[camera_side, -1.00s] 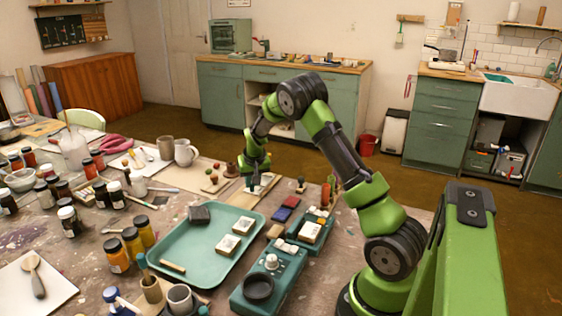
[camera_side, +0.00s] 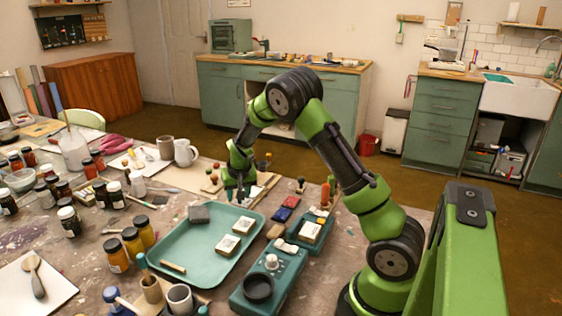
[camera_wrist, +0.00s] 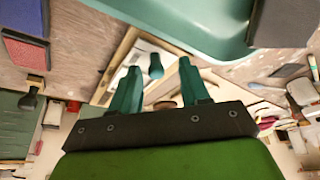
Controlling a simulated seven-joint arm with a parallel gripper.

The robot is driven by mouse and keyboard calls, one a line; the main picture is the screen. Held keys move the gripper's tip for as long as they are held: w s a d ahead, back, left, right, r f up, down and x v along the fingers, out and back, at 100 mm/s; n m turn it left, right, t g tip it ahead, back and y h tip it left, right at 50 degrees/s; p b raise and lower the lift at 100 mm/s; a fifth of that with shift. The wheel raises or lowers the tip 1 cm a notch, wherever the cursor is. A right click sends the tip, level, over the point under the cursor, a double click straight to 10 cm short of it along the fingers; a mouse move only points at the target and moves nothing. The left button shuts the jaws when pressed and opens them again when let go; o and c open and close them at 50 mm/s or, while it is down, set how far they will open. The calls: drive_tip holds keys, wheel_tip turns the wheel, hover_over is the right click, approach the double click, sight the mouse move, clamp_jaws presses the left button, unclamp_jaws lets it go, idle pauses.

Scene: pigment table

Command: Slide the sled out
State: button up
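My gripper (camera_side: 238,194) is low over the table, just behind the far rim of the teal tray. In the wrist view its two teal fingers (camera_wrist: 158,75) are open and apart. A small dark teal knob (camera_wrist: 155,66) shows between the fingertips, with gaps on both sides. It stands over a light wooden frame with a white inner part (camera_wrist: 150,50), which looks like the sled and its guide. The fingers and palm hide part of it. In the side view the pale wooden piece (camera_side: 266,186) shows just right of my gripper, partly hidden by it.
Red and blue blocks (camera_side: 286,208) lie near the gripper's right. Stampers and mugs (camera_side: 185,152) stand behind and to the left.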

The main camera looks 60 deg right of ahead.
drive_tip(key=v, duration=1.7)
drive_tip(key=shift+d, duration=0.1)
